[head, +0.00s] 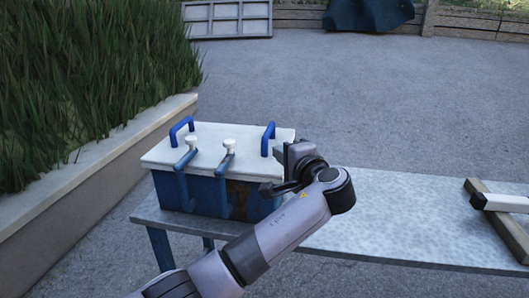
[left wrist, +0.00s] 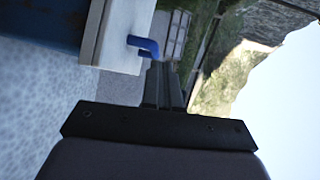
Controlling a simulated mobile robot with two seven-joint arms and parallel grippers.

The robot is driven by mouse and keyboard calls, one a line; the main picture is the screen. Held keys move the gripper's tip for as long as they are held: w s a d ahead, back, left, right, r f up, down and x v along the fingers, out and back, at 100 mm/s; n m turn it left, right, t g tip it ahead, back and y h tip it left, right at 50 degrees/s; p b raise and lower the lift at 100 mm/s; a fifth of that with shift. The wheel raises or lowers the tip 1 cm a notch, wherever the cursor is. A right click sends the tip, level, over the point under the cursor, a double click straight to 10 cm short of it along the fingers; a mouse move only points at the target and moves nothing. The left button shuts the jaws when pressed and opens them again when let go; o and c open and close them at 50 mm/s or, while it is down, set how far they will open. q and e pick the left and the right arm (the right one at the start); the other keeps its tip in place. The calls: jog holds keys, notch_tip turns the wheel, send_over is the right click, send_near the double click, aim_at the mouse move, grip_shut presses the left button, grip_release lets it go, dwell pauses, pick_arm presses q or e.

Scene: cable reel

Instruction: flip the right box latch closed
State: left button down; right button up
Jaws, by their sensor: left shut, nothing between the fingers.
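A blue box (head: 205,192) with a white lid (head: 210,132) stands on the table. The right latch (head: 225,160) is a blue lever on the front, slanting up above the lid edge to a white knob. The left latch (head: 186,158) looks much the same. My left gripper (head: 267,188) is shut and empty at the box's front right corner, to the right of the right latch and apart from it. In the left wrist view, its closed fingers (left wrist: 166,84) are near the lid (left wrist: 118,38) and a blue handle (left wrist: 146,45). My right gripper is out of view.
Two blue handles stand on the lid, left (head: 181,128) and right (head: 268,138). My left forearm covers part of the table (head: 400,218). A wooden beam (head: 495,222) with a white, black-ended bar (head: 503,203) lies at the right. The table between is bare.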

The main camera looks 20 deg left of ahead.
pick_arm(q)
jog(key=shift+s+d+r, duration=0.1)
jog(key=shift+s+d, duration=0.1)
jog(key=shift+d, duration=0.25)
jog(key=shift+s+d+r, duration=0.1)
jog(key=shift+s+d, duration=0.1)
jog(key=shift+d, duration=0.25)
jog(key=shift+f, duration=0.15)
jog(key=s+f+g+h+p, duration=0.1)
jog(key=s+f+h, duration=0.15)
jog(key=f, duration=0.55)
jog(key=s+f+g+h+p, duration=0.1)
jog(key=f+h, duration=0.2)
jog(key=f, duration=0.6)
jog(key=s+a+f+n+g+h+p, duration=0.15)
jog(key=s+f+h, duration=0.35)
jog(key=s+f, duration=0.8)
jog(key=s+a+n+h+p, duration=0.1)
jog(key=s+a+n, duration=0.2)
jog(key=s, duration=0.5)
jog(key=s+a+n+t+h+p, duration=0.1)
jog(key=s+a+n, duration=0.2)
jog(key=s, duration=0.6)
jog(key=shift+s+a, duration=0.2)
jog(key=shift+a, duration=0.55)
jog(key=shift+r, duration=0.1)
